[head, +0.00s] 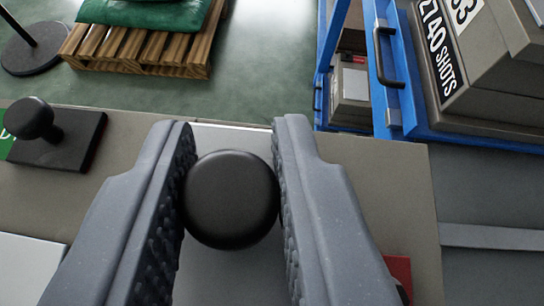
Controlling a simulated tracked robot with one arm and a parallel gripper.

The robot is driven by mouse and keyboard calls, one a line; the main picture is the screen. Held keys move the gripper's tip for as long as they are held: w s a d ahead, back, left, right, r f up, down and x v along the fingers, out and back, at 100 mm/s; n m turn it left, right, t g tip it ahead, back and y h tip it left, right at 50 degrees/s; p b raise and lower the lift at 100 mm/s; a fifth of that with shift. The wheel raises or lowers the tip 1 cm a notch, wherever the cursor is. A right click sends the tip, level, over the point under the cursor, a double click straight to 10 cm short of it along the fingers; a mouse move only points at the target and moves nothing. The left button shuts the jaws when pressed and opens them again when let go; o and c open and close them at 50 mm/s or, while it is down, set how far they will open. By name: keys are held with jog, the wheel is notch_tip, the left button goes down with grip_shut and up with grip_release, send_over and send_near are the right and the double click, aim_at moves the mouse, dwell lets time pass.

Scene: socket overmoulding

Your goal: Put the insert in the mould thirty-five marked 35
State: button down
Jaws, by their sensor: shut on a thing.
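My gripper (232,160) is in the middle of the head view, its two grey ridged fingers shut on a round black knob (231,199). The knob looks like the handle of the insert; whatever lies under it is hidden by the knob and fingers. A grey mould (500,75) with a label ending in 33 and the words 2740 SHOTS sits on a blue rack at the upper right. A mould marked 35 is not seen in this view.
A black block with a knob (65,138) stands on the grey bench (385,170) at the left. The blue rack (385,75) is beyond the bench at the right, with grey boxes inside. A wooden pallet (140,50) stands on the green floor (255,75). A red item (400,272) shows beside the right finger.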

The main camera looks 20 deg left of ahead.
aim_at(246, 257)
jog(key=shift+w, duration=0.25)
jog(key=shift+f, duration=1.75)
jog(key=c, duration=1.2)
grip_release()
jog(key=shift+f, duration=0.1)
jog(key=shift+c, duration=0.2)
jog(key=v, duration=1.2)
jog(key=shift+b, duration=0.45)
jog(key=shift+s, duration=0.1)
